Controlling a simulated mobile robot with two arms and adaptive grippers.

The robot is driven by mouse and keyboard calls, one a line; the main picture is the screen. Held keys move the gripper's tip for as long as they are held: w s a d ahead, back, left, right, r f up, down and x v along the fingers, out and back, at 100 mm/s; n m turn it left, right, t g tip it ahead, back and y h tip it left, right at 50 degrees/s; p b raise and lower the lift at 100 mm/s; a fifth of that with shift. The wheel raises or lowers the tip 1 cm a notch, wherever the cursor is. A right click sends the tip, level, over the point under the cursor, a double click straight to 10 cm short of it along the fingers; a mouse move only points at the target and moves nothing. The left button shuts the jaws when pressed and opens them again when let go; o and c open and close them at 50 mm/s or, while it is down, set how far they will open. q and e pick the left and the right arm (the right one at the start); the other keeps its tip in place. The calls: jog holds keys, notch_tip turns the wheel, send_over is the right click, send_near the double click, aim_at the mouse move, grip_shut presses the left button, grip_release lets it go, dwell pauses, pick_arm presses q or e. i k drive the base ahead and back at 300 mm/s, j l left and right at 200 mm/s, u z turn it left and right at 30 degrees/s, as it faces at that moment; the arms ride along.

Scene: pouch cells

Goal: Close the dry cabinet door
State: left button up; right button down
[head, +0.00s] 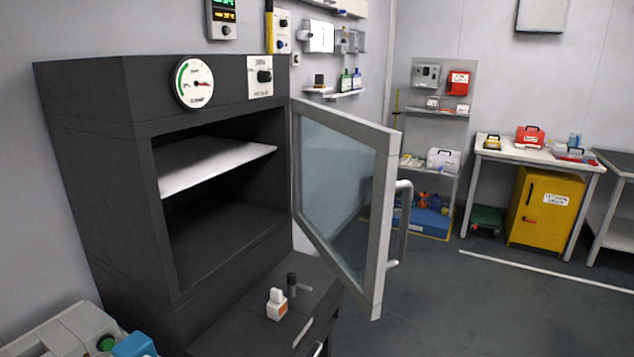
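The dark dry cabinet (110,150) stands at the left in the head view, with a round dial and a knob panel on its top front. Its glass door (345,190) in a light grey frame is hinged on the cabinet's right side and stands wide open, swung out toward the right front. A light curved handle (401,225) is on the door's outer face near its free edge. Inside the cabinet is a white shelf (215,165) with nothing visible on it. Neither of my grippers is in view.
A dark drawer unit (255,325) below the cabinet opening carries a small white-and-orange bottle (277,304) and a dark cylinder (292,285). Equipment with a blue part (134,345) is at the lower left. The floor (480,310) right of the door is clear. A yellow cabinet (545,208) stands farther back.

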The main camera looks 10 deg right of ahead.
aim_at(386, 141)
jog(key=l+u, duration=0.25)
jog(key=l, duration=0.55)
jog(key=l+u, duration=0.25)
jog(key=l, duration=0.55)
jog(key=k+l+u, duration=0.1)
jog(key=l+u, duration=0.2)
jog(key=l, duration=0.45)
jog(key=k+j+u, duration=0.1)
jog(key=u, duration=0.2)
